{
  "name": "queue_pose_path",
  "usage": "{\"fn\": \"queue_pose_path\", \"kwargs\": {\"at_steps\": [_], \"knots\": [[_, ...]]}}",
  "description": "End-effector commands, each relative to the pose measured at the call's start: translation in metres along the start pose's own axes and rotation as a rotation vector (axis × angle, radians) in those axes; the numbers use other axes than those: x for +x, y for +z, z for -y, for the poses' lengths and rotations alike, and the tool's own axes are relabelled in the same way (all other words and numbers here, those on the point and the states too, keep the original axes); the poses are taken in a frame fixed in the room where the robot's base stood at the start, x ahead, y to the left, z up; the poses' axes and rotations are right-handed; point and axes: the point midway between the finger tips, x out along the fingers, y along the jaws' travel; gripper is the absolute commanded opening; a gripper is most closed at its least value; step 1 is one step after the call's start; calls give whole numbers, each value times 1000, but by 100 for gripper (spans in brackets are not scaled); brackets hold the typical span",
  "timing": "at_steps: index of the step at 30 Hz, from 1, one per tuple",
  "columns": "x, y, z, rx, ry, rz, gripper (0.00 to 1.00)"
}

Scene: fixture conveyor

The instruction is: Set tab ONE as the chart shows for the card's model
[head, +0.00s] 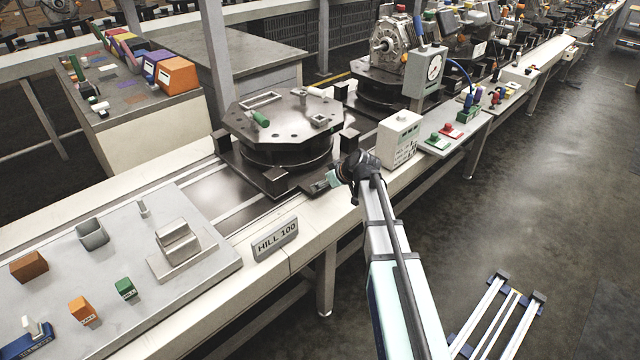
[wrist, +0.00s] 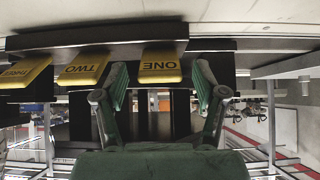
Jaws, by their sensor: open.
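In the wrist view, the yellow tab ONE (wrist: 160,66) appears upside down between the two green fingers of my open gripper (wrist: 160,82). Neither finger visibly closes on it. Tab TWO (wrist: 82,70) and tab THREE (wrist: 24,72) are to its left on the same dark bar. In the head view, my gripper (head: 324,183) is at the front edge of the fixture plate, and the tabs cannot be made out there. A grey card (head: 275,240) reading HILL 100 stands on the front rail. A white box (head: 400,138) carries small print that I cannot read.
The octagonal fixture (head: 262,133) stands on the conveyor behind my gripper. Dark blocks sit at its plate corners, one (head: 349,139) close to my wrist. A grey table (head: 150,270) with coloured blocks is at left. A button panel (head: 447,136) is at right.

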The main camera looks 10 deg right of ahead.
Motion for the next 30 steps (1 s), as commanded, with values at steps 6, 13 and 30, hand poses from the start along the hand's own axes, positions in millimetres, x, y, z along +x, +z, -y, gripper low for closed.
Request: {"fn": "queue_pose_path", "kwargs": {"at_steps": [6, 13, 30], "knots": [[24, -1, 0, 0, -1, 0, 71], [29, 0, 0, 0, 0, 0, 71], [29, -1, 0, 0, 0, 4, 11]]}}
